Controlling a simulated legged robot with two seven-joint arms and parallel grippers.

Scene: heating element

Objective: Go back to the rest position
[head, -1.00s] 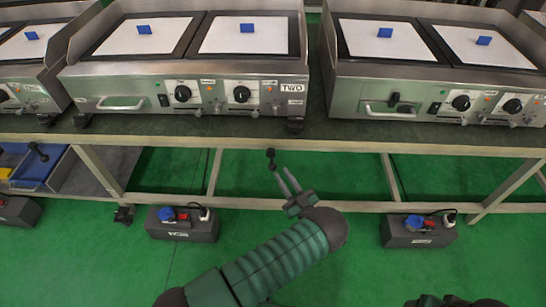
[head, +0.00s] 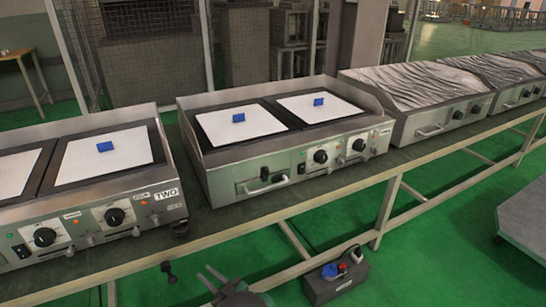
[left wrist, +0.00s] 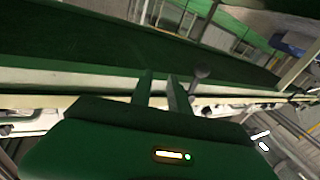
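My left gripper (head: 212,278) shows at the bottom of the head view, in front of and below the bench edge. Its two fingers are apart with nothing between them. In the left wrist view the fingers of the left gripper (left wrist: 160,88) are also apart and empty. My right gripper is not in view in any current frame.
A long bench (head: 250,212) carries a griddle marked TWO (head: 110,215), another griddle (head: 290,160) and wrapped units (head: 420,95). A small black knob (head: 168,268) is close to the left gripper. A dark box (head: 335,283) stands on the green floor.

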